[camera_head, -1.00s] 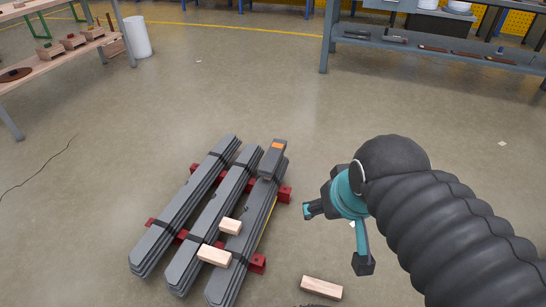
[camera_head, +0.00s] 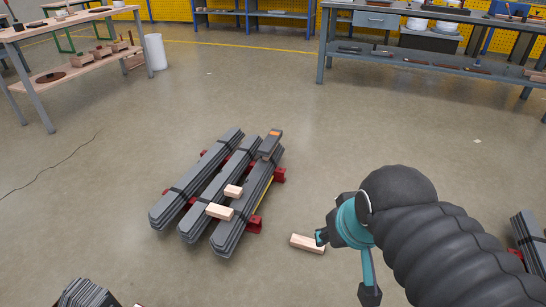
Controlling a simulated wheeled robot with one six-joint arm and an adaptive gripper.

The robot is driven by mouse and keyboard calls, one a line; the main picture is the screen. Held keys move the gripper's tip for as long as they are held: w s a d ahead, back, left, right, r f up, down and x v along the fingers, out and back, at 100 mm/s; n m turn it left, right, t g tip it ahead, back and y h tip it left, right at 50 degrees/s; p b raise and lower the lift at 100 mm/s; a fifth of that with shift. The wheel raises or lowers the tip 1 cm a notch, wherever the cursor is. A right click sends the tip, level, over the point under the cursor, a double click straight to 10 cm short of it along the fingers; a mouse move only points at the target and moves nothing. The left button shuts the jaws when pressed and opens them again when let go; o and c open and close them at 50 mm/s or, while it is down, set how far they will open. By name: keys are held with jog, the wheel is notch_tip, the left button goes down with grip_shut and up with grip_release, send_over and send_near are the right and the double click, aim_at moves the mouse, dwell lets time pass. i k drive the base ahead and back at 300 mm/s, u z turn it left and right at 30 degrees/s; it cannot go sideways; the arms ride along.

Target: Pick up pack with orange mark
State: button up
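The pack with the orange mark (camera_head: 271,143) is a small dark grey bundle. It lies on the far end of the rightmost of three long grey stacks (camera_head: 246,209), with its orange patch facing up. My gripper (camera_head: 345,266) is to the right of the stacks and nearer to me, apart from the pack. Its two teal and black fingers are spread wide with nothing visible between them. One finger overlaps the end of a wooden block on the floor in the picture; I cannot tell whether they touch.
Wooden blocks (camera_head: 220,211) lie on the stacks, which rest on red supports (camera_head: 279,175). A loose wooden block (camera_head: 305,243) lies on the floor. More grey stacks show at bottom left (camera_head: 86,294) and right edge (camera_head: 531,238). Workbenches stand behind; the floor between is clear.

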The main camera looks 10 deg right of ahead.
aim_at(267, 145)
jog(key=z, duration=0.7)
jog(key=i, duration=0.55)
jog(key=z, duration=0.65)
jog(key=i, duration=1.65)
jog(key=u, duration=0.85)
jog(key=i, duration=0.95)
jog(key=u, duration=1.15)
jog(key=i, duration=0.25)
jog(key=u, duration=0.3)
